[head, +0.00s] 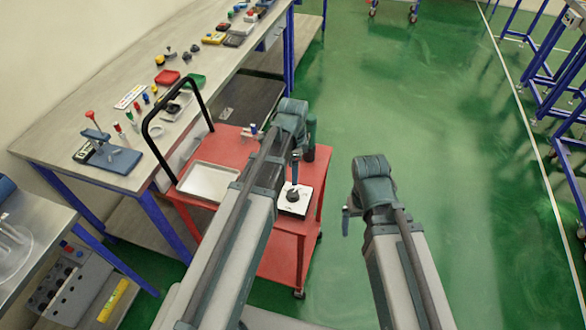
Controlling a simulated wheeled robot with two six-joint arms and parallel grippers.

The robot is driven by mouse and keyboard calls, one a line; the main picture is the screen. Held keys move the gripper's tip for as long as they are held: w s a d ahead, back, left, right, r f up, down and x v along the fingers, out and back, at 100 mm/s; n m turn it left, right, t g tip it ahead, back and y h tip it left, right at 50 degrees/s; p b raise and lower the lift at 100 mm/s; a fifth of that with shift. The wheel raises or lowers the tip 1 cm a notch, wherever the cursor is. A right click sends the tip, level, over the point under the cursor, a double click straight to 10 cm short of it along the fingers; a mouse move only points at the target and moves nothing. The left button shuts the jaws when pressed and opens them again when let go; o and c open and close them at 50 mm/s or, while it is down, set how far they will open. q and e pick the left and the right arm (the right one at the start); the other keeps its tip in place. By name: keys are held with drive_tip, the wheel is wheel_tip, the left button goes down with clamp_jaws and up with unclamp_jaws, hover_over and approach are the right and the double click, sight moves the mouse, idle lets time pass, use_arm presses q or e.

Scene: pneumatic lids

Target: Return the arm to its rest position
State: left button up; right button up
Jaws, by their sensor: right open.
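My right gripper (347,215) hangs from the folded right wrist over bare green floor, to the right of the red cart. It is open and nothing shows between its fingers. The two arms are apart.
The red cart (283,248) has a black handle (149,122). It carries a metal tray (208,181) and a white block with a black knob (294,199). A long workbench (62,128) with small parts stands left. Green floor (440,170) is clear right; blue frames stand beyond.

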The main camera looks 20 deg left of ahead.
sight(293, 192)
use_arm(q)
wheel_tip(293, 192, up, 2)
drive_tip(key=shift+r+p, duration=0.1)
drive_tip(key=shift+p, duration=0.4)
use_arm(e)
wheel_tip(293, 192, up, 2)
drive_tip(key=shift+r, duration=0.1)
use_arm(q)
drive_tip(key=shift+f, duration=0.2)
use_arm(e)
drive_tip(key=shift+f, duration=0.2)
use_arm(q)
wheel_tip(293, 192, down, 13)
drive_tip(key=b, duration=1.3)
drive_tip(key=shift+f+b, duration=0.2)
drive_tip(key=shift+b, duration=0.1)
use_arm(e)
wheel_tip(293, 192, down, 13)
drive_tip(key=shift+f, duration=0.2)
use_arm(q)
drive_tip(key=shift+r, duration=0.15)
use_arm(e)
drive_tip(key=shift+r, duration=0.1)
